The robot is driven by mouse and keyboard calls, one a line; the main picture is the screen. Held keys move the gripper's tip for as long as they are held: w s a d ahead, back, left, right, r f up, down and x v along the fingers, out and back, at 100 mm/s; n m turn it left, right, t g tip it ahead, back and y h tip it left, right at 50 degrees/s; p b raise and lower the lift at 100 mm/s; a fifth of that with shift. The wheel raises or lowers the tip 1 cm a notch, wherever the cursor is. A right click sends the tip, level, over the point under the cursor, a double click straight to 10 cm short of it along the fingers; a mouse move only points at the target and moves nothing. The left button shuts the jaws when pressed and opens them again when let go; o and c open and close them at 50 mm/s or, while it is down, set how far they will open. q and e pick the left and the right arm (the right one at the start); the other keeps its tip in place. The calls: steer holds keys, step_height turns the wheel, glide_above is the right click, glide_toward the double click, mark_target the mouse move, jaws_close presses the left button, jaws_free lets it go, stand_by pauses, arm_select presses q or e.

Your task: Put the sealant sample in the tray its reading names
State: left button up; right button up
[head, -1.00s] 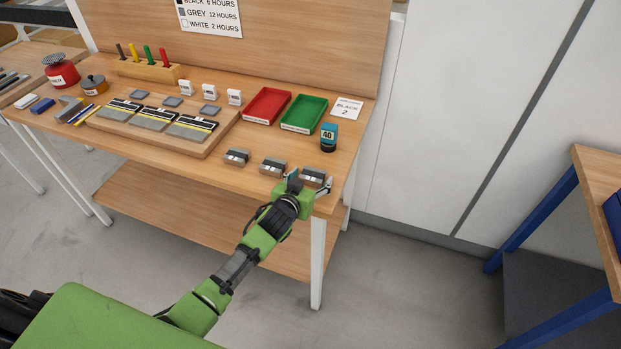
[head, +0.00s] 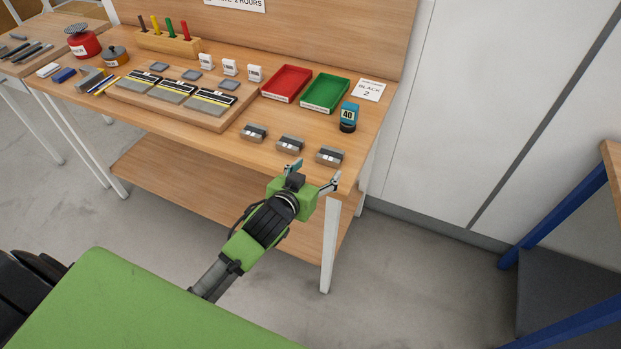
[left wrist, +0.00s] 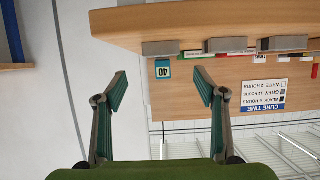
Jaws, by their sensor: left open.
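Three grey sample blocks with dark strips, the left one (head: 254,133), the middle one (head: 290,144) and the right one (head: 329,156), sit in a row near the bench's front edge. A red tray (head: 287,83) and a green tray (head: 325,93) lie behind them; their front labels are too small to read. A blue-and-black item marked 40 (head: 348,117) stands right of the green tray. A card (head: 369,89) reads BLACK 2. My left gripper (head: 316,174) is open and empty, just in front of the right block. Its spread fingers also show in the left wrist view (left wrist: 162,92). My right gripper is out of view.
A wooden board (head: 205,115) with several dark-striped panels lies left of the blocks. Small white labelled stands (head: 230,67) are behind it. The cure-time sign (left wrist: 264,95), upside down in the wrist view, lists white 2, grey 12, black 6 hours. Floor in front is clear.

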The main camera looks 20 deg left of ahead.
arm_select(q)
steer(key=shift+v, duration=1.75)
